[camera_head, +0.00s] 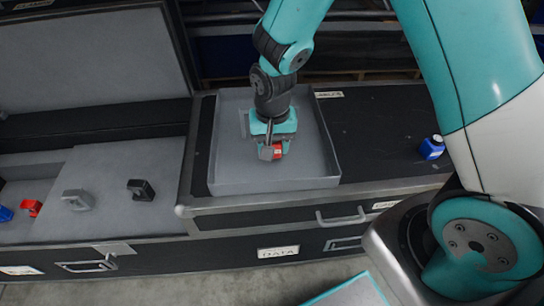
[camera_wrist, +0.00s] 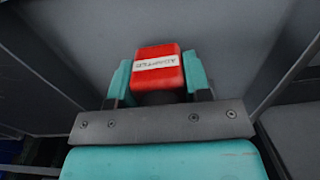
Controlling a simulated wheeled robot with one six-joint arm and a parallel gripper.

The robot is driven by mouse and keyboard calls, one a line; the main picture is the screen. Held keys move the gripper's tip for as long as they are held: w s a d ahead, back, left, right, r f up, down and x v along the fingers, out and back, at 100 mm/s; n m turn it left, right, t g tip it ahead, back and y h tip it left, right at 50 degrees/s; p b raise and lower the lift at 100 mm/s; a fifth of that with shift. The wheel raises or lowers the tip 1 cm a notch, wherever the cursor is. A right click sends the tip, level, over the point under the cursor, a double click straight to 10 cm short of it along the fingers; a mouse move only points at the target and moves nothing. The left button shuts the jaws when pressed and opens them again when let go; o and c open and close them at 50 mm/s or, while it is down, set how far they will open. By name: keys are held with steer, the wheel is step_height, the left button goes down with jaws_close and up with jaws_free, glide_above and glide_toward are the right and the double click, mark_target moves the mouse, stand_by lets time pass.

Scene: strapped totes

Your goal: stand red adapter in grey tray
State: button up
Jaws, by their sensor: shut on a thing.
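The red adapter (camera_wrist: 157,72) has a white label and sits between the two teal fingers of my gripper (camera_wrist: 158,82) in the wrist view. My gripper is shut on it. In the head view my gripper (camera_head: 272,150) is over the inside of the grey tray (camera_head: 325,140), and the red adapter (camera_head: 278,151) shows at the fingertips. The grey tray lies on top of a black case. I cannot tell whether the adapter touches the tray floor. Its underside is hidden.
A blue bottle-like item (camera_head: 431,148) stands on the case top, right of the tray. At the left, an open case holds a grey clamp-like part (camera_head: 76,200), a black one (camera_head: 141,189) and a red one (camera_head: 32,207). The tray has low raised walls.

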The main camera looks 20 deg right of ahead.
mark_target(273, 164)
steer(key=shift+f+b, duration=0.35)
steer(key=shift+f, duration=1.55)
steer(key=shift+f, duration=0.15)
steer(key=o, duration=1)
steer(key=shift+c, duration=0.2)
step_height(273, 164, up, 12)
steer(key=p, duration=0.2)
steer(key=shift+p, duration=0.4)
steer(key=s+a+r+n+y, duration=0.2)
steer(key=s+r+n, duration=0.3)
steer(key=s+r, duration=0.3)
steer(key=s+a+r+n+y, duration=0.2)
steer(key=s+r+n, duration=0.4)
steer(key=s, duration=0.4)
steer(key=shift+s+a+r, duration=0.35)
steer(key=shift+a+r, duration=0.05)
steer(key=shift+r, duration=0.5)
